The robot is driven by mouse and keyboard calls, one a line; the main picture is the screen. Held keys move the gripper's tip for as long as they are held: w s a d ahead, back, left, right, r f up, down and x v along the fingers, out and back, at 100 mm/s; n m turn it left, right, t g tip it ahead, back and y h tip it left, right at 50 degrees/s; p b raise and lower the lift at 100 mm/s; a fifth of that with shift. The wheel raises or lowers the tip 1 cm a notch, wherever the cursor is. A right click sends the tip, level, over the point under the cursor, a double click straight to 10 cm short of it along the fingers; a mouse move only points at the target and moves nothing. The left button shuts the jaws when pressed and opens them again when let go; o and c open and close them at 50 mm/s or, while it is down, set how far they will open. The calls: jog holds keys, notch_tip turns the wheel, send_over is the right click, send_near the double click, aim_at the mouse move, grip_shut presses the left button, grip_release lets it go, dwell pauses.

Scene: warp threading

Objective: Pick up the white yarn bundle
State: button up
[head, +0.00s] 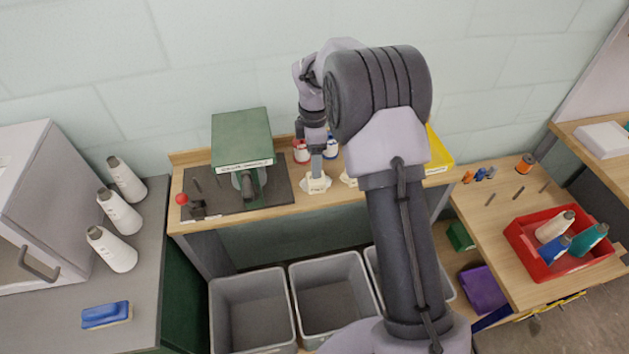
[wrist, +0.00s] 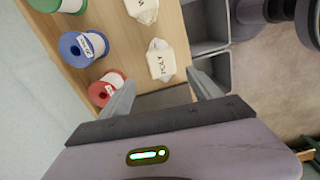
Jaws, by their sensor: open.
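A small white bundle with dark lettering (wrist: 161,60) lies on the wooden bench, just beyond my fingertips and between their lines in the wrist view. It also shows right by my gripper in the head view (head: 317,185). A second white labelled bundle (wrist: 144,10) lies farther along the bench; in the head view (head: 348,179) my arm partly covers it. My gripper (wrist: 163,88) is open, with nothing between its fingers. In the head view (head: 317,166) it points down over the bench. Whether it touches the bundle I cannot tell.
Red (wrist: 104,90), blue (wrist: 82,47) and green (wrist: 56,4) spools stand beside the bundles. A green machine (head: 242,140) on a dark mat is to the left, a yellow bin (head: 440,152) to the right. Grey bins (head: 252,278) sit below the bench's front edge.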

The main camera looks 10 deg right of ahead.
aim_at(316, 182)
notch_tip(316, 182, down, 4)
jog(key=shift+r+b, duration=0.25)
jog(key=shift+b, duration=0.1)
jog(key=f, duration=0.1)
jog(key=f+b, duration=0.1)
jog(key=f, duration=0.1)
jog(key=f+b, duration=0.1)
jog(key=f, duration=0.1)
jog(key=shift+s+d, duration=0.3)
jog(key=shift+s, duration=0.05)
jog(key=shift+f, duration=0.25)
jog(key=shift+r, duration=0.1)
jog(key=shift+c, duration=0.4)
jog(key=c, duration=1.3)
jog(key=shift+c, duration=0.2)
jog(key=shift+r, duration=0.15)
